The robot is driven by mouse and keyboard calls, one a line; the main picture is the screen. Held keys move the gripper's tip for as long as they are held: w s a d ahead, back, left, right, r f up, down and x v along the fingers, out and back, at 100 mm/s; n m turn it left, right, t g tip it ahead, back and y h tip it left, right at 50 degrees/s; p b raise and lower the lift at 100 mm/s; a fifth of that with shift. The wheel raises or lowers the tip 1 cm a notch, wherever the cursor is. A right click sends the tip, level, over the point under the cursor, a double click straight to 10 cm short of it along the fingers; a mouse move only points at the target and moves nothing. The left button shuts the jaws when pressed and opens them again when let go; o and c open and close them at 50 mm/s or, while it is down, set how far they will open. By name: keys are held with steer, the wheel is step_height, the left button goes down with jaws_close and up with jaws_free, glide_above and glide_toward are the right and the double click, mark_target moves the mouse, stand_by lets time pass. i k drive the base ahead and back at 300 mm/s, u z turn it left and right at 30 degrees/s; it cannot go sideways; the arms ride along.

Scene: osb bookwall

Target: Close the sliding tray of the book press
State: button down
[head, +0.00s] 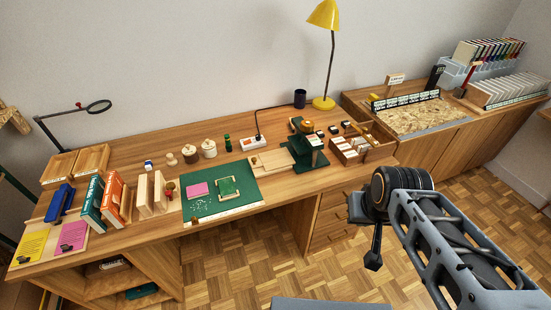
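The book press (307,154) is dark green with a brass-coloured top and stands on the wooden desk, right of the middle. Its sliding tray (270,161) appears to be the light wooden board that sticks out to the left of the press, over the edge of the green mat. A small knob shows on the board. My gripper (373,262) hangs at the end of my arm, in front of the desk and right of the press, apart from both. It is small and dark here, and its fingers cannot be made out.
A green cutting mat (236,205) lies left of the tray. A wooden box (365,153) with small compartments stands right of the press. A white power strip (253,143) lies behind the tray, and a yellow lamp (324,103) stands behind the press. Parquet floor is clear before the desk.

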mark_target(280, 157)
steer(key=u, duration=2.15)
steer(key=i, duration=1.05)
steer(key=z, duration=1.9)
